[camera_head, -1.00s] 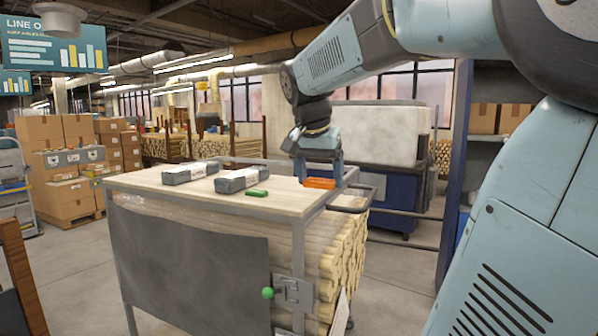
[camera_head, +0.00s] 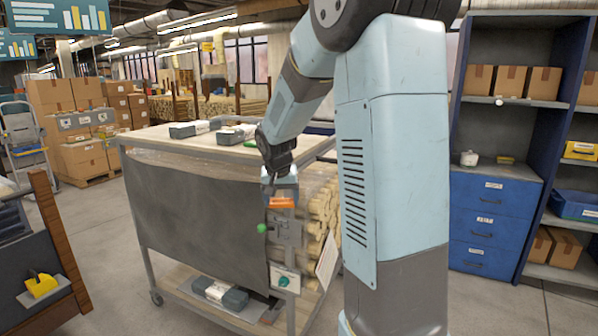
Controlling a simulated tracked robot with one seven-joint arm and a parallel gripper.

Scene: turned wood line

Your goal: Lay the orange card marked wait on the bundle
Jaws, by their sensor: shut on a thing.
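My gripper (camera_head: 281,196) is shut on the orange card (camera_head: 281,203). It holds the card in front of the cart's near right corner, below the level of the top. Any writing on the card is too small to read. Grey wrapped packs with white bands lie on the cart's top, one at the left (camera_head: 193,129) and one at the right (camera_head: 236,134). Another such pack (camera_head: 220,293) lies on the low shelf. Pale round wooden rods (camera_head: 323,207) are stacked in the cart's side. I cannot tell which of these is the bundle.
The cart (camera_head: 143,240) has a dark front panel and a latch plate with a green knob (camera_head: 262,228). A green piece (camera_head: 250,144) lies on its top. Blue drawers (camera_head: 490,222) and shelves stand at right. Grey floor is open left of the cart.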

